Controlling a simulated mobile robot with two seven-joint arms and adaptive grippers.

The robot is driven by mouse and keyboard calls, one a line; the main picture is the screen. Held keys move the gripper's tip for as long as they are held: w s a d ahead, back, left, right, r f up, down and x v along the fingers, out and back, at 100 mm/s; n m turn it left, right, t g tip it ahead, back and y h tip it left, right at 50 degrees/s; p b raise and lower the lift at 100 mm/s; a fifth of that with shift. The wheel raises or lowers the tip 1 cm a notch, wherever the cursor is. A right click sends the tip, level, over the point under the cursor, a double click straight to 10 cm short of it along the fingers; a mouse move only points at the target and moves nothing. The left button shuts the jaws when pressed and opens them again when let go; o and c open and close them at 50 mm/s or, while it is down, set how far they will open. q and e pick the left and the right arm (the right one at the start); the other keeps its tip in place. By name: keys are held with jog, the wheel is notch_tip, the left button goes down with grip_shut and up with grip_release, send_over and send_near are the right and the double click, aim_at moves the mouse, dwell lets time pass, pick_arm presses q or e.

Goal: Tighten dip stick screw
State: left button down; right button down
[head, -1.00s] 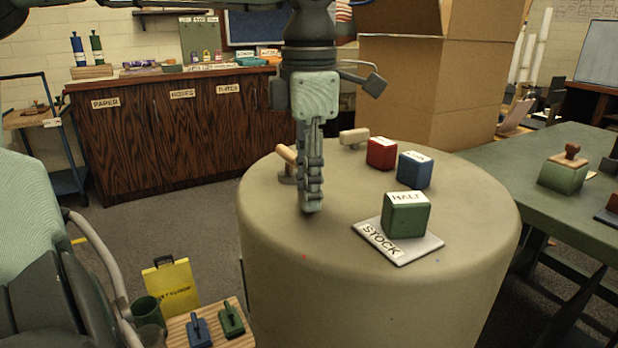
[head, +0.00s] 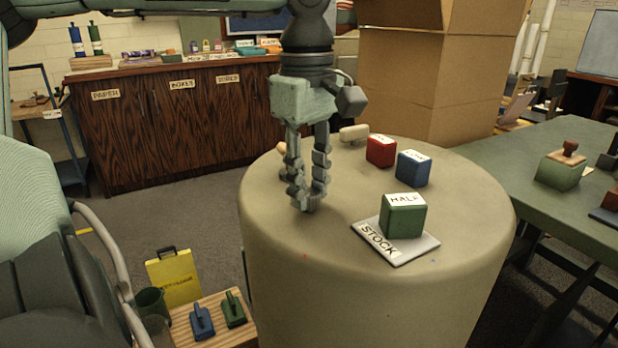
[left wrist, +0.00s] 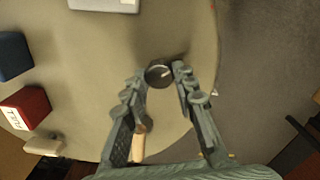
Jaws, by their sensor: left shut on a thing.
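My left gripper (head: 307,203) points straight down at the near left of the round drum top (head: 345,235). In the left wrist view its fingertips close around a dark round screw knob (left wrist: 159,73) with a pale line on its face. The gripper is shut on this knob. The dip stick itself cannot be made out. My right gripper is not in view.
A green block (head: 403,221) stands on a plate labelled STOCK (head: 417,249), right of the gripper. Red (head: 381,156) and blue (head: 413,173) blocks and a pale piece (head: 354,133) stand farther back. A green table (head: 500,177) is at right. The drum's front is clear.

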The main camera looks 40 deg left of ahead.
pick_arm(q)
jog(key=m, duration=0.3)
jog(key=shift+r+m+p, duration=0.1)
jog(key=shift+m+p, duration=0.2)
jog(key=shift+p, duration=0.05)
jog(key=m, duration=0.2)
jog(key=shift+w+m, duration=0.1)
jog(key=shift+m, duration=0.3)
jog(key=m+p, duration=0.1)
jog(key=m, duration=0.3)
jog(key=shift+m, duration=0.3)
jog(key=m+p, duration=0.1)
jog(key=m, duration=0.7)
jog(key=shift+m+p, duration=0.4)
jog(key=shift+m, duration=0.5)
jog(key=m+p, duration=0.2)
jog(key=m, duration=0.1)
jog(key=shift+m+p, duration=0.7)
jog(key=shift+p, duration=0.05)
jog(key=shift+d, duration=0.1)
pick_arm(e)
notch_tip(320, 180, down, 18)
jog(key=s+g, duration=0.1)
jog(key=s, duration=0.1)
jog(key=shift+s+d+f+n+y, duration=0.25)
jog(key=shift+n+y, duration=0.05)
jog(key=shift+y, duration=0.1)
